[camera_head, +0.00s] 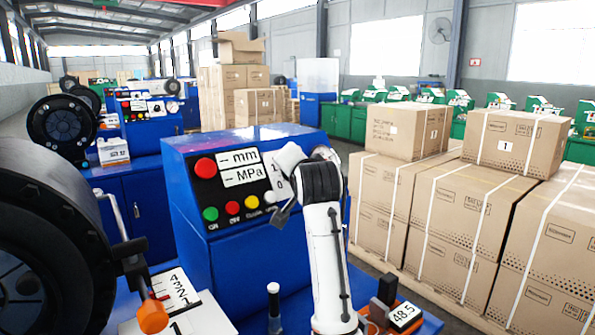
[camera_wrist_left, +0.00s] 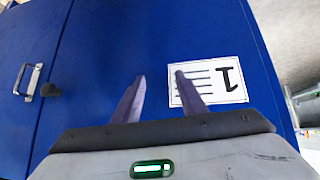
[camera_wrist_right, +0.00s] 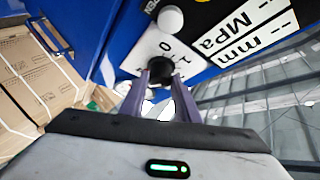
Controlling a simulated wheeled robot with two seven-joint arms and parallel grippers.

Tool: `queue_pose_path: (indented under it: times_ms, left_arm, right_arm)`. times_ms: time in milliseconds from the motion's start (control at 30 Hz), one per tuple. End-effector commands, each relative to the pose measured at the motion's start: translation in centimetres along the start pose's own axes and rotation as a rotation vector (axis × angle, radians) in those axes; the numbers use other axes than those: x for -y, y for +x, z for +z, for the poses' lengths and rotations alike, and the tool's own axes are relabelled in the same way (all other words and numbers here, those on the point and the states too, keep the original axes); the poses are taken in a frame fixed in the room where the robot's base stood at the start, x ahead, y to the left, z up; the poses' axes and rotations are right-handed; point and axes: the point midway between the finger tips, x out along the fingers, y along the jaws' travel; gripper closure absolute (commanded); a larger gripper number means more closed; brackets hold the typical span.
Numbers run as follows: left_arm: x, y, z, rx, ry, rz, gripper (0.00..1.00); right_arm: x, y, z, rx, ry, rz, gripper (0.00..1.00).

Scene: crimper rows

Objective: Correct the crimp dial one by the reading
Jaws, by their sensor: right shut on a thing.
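A blue control box (camera_head: 185,205) stands in the middle of the head view. Its dial is a black knob (camera_wrist_right: 162,70) on a white plate (camera_wrist_right: 146,52) marked 0 and 1, seen in the right wrist view. My right gripper (camera_wrist_right: 161,84) is shut on this knob. In the head view my right arm hides the knob. The small displays (camera_head: 240,168) show only dashes beside mm and MPa. My left gripper (camera_wrist_left: 161,78) is open and empty before a blue cabinet front (camera_wrist_left: 100,60) with a label marked 1 (camera_wrist_left: 222,82).
A large black round crimper head (camera_head: 40,215) fills the left, with an orange-tipped lever (camera_head: 152,316) and a numbered scale (camera_head: 172,288). A red button (camera_head: 205,168) and several smaller buttons are on the panel. Stacked cartons (camera_head: 470,215) stand at the right.

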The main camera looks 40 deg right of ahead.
Motion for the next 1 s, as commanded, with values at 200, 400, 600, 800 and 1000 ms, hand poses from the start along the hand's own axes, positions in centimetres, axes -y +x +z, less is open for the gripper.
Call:
queue_pose_path:
  times_ms: [200, 400, 600, 800, 1000]
  left_arm:
    - [0.0, 0.0, 0.0, -0.001, 0.0, 0.0, 0.62]
    - [0.0, 0.0, 0.0, -0.001, 0.0, -0.001, 0.62]
    - [0.1, 0.3, 0.2, -0.001, 0.0, -0.001, 0.62]
    - [0.1, 0.7, 0.6, -0.001, 0.0, -0.001, 0.62]
    - [0.1, 0.8, 0.8, -0.001, 0.0, -0.001, 0.62]
  right_arm:
    - [0.0, 0.0, 0.0, 0.002, 0.002, -0.001, 0.53]
    - [0.0, 0.0, 0.0, 0.001, 0.001, -0.001, 0.53]
    - [0.1, -1.8, 0.1, 0.002, 0.003, -0.005, 0.53]
    - [0.0, -5.9, 0.1, 0.001, 0.004, -0.005, 0.53]
    - [0.1, -9.1, 0.1, 0.001, 0.004, -0.005, 0.53]
